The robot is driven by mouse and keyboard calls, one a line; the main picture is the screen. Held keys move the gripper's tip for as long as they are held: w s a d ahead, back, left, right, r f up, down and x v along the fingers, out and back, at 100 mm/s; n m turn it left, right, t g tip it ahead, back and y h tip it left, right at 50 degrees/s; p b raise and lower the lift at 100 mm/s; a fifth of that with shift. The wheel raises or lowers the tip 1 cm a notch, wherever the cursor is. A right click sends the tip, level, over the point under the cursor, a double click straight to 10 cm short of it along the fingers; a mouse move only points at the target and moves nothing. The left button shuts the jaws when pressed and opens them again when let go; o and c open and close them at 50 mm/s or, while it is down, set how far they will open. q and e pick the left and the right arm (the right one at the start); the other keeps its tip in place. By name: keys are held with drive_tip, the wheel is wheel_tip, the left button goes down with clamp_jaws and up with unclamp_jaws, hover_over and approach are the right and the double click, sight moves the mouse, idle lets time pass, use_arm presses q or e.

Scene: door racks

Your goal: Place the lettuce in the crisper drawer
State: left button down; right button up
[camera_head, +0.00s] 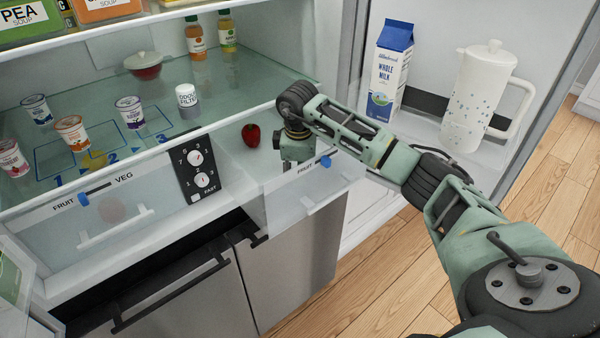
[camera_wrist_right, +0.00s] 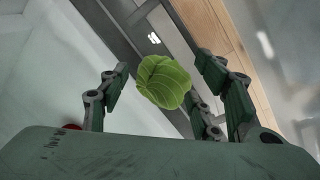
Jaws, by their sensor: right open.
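My right gripper (camera_head: 292,162) points down into the open right crisper drawer (camera_head: 277,212), behind its clear front. The green, round lettuce (camera_wrist_right: 163,82) shows in the right wrist view between the open fingers, with gaps seen on its sides. I cannot tell whether it rests on the drawer floor. In the head view the lettuce is hidden by the gripper and drawer front. My left gripper is not in view.
A red fruit or vegetable (camera_head: 251,135) lies in the same drawer, left of the gripper. The left crisper drawer (camera_head: 112,225) is shut. Cups and bottles stand on the glass shelf above. The open door holds a milk carton (camera_head: 388,75) and a white pitcher (camera_head: 475,95).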

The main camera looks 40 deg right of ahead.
drive_tip(key=shift+r, duration=0.45)
wheel_tip(320, 180, up, 11)
drive_tip(key=s+a+b, duration=0.1)
drive_tip(key=shift+s+a+r, duration=0.15)
drive_tip(key=shift+s+a, duration=0.05)
drive_tip(key=shift+s, duration=0.1)
